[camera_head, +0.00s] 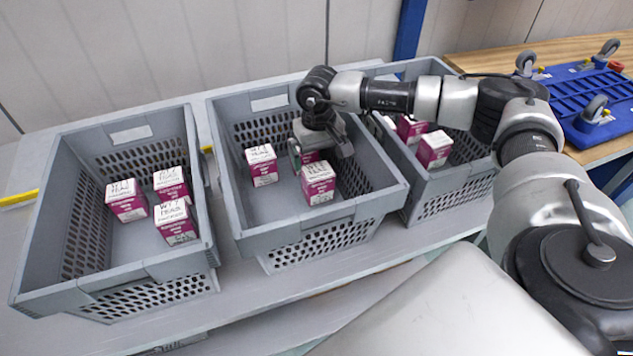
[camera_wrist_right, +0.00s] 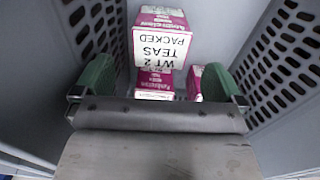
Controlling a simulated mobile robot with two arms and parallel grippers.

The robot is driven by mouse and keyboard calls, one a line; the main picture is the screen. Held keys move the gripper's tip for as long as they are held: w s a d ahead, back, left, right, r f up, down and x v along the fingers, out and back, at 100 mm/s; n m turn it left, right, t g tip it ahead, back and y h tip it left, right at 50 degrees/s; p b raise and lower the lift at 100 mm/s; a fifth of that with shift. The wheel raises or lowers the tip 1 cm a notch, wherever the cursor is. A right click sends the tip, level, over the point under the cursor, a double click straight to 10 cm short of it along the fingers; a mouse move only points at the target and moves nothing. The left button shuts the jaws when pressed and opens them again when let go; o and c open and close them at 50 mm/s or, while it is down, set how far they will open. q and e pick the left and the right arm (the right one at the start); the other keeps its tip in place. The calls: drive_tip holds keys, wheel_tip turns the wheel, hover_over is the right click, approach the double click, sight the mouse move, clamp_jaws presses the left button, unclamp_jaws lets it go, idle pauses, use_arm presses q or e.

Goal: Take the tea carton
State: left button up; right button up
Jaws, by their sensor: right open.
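The middle grey tote (camera_head: 315,228) holds magenta and white tea cartons. One carton (camera_head: 262,166) stands at left, another (camera_head: 318,184) stands nearer the front, and a third (camera_head: 308,156) is partly hidden behind my gripper. My right gripper (camera_head: 320,150) points down into this tote, above the cartons, open and empty. In the right wrist view its green fingers (camera_wrist_right: 158,88) are spread apart. A carton (camera_wrist_right: 160,48) with upside-down "TEAS PACKED" lettering shows ahead, between the fingers. Another magenta carton (camera_wrist_right: 195,80) is partly hidden near the right finger. My left gripper is not in view.
The left grey tote (camera_head: 130,135) holds three similar cartons. The right grey tote (camera_head: 455,185) holds more, including one (camera_head: 434,148), and lies partly under my right arm. A blue wheeled dolly (camera_head: 570,100) rests on a wooden table at the back right. Tote walls surround my gripper closely.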

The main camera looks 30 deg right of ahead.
sight(318, 171)
wheel_tip(318, 171, down, 3)
drive_tip(key=shift+s+r, duration=0.1)
drive_tip(key=f+p, duration=0.2)
drive_tip(key=f, duration=0.2)
drive_tip(key=shift+w+f, duration=0.15)
drive_tip(key=shift+w, duration=0.05)
drive_tip(key=shift+f+p, duration=0.3)
drive_tip(key=shift+f, duration=0.3)
drive_tip(key=c, duration=1.1)
